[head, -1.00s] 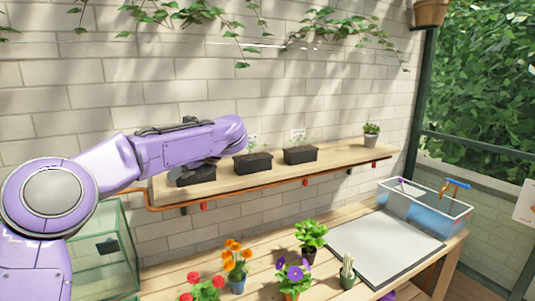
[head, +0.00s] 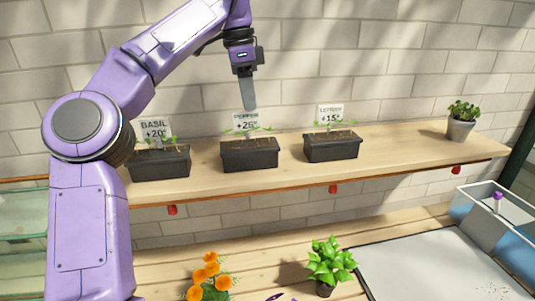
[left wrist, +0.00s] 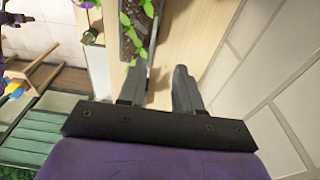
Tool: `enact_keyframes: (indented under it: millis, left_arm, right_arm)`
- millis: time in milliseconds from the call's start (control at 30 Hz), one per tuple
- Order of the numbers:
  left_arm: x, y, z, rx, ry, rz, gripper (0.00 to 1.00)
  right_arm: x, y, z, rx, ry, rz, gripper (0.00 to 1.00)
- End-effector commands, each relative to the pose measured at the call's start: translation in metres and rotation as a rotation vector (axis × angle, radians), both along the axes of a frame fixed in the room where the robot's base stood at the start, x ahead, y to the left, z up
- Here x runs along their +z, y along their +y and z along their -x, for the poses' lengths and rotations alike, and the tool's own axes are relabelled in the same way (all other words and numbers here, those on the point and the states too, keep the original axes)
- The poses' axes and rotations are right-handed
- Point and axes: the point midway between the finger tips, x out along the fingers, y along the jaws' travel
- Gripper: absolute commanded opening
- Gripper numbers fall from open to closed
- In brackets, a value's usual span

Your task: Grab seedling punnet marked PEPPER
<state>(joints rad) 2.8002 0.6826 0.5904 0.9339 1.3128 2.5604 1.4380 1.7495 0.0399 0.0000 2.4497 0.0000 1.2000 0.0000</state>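The black punnet (head: 250,158) with green seedlings stands in the middle of the shelf, and its card (head: 245,123) seems to read PEPPER +25°. Similar punnets stand either side: one by the BASIL card (head: 160,163) at left, one by a +15° card (head: 332,150) at right. My left gripper (head: 249,107) points down above the middle punnet, in front of its card, not touching the punnet. In the left wrist view its two fingers (left wrist: 160,77) are apart with nothing between them. A dark punnet with seedlings (left wrist: 126,48) shows just beyond them.
The wooden shelf (head: 285,170) runs along the tiled wall, with a small potted plant (head: 461,122) at its right end. Below, the bench holds orange flowers (head: 209,275), a green plant (head: 329,262), a pale tray (head: 440,265) and a clear bin (head: 492,215).

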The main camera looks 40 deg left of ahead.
Motion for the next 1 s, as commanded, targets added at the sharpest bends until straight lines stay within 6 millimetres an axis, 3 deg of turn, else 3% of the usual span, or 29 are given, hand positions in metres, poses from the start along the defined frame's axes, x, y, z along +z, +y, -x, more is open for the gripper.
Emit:
enact_keyframes:
  millis: [33, 167, 400, 667, 800, 1000]
  left_arm:
    - [-0.011, 0.0, 0.002, -0.003, -0.003, 0.002, 0.34]
    - [-0.026, -0.001, -0.007, 0.0, 0.005, 0.001, 0.34]
    - [-0.072, -0.008, -0.024, 0.0, 0.02, 0.001, 0.34]
    - [-0.078, -0.008, -0.026, 0.004, 0.018, -0.002, 0.34]
    - [-0.078, -0.008, -0.026, 0.004, 0.018, -0.002, 0.0]
    - [-0.078, -0.008, -0.026, 0.003, 0.018, -0.003, 0.0]
  right_arm:
    - [-0.007, 0.0, 0.001, 0.0, 0.001, -0.001, 0.51]
    - [-0.01, 0.0, 0.001, 0.0, 0.001, -0.001, 0.51]
    - [-0.012, 0.0, 0.0, 0.0, 0.0, 0.0, 0.51]
    - [-0.012, 0.0, 0.0, 0.0, 0.0, 0.0, 0.51]
    - [-0.012, 0.0, 0.0, 0.0, 0.0, 0.0, 0.51]
    - [-0.012, 0.0, 0.0, 0.0, 0.0, 0.0, 0.51]
